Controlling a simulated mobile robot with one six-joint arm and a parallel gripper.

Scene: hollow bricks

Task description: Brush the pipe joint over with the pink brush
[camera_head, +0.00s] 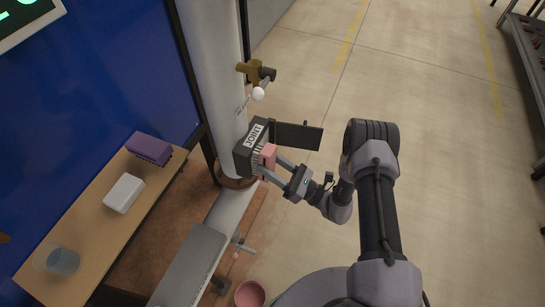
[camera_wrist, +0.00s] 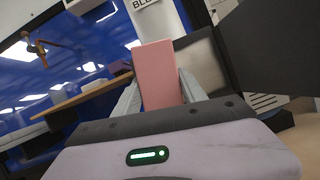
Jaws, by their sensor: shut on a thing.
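The pink brush (camera_head: 268,154) is held between the fingers of my gripper (camera_head: 269,168), at the front of the dark box labelled JOINT (camera_head: 250,148). This box sits on the lower part of the grey upright pipe (camera_head: 210,70), and its dark door (camera_head: 298,136) stands open to the right. In the wrist view, the pink brush (camera_wrist: 158,75) shows as a pink block between the two fingers, with a pale grey surface behind it. I cannot tell whether the brush touches the joint; its far end is hidden.
A wooden shelf (camera_head: 85,225) on the left bears a purple block (camera_head: 149,149), a white block (camera_head: 124,193) and a clear cup (camera_head: 62,261). A brass valve (camera_head: 250,70) juts from the pipe above the box. A pink bowl (camera_head: 249,295) is below.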

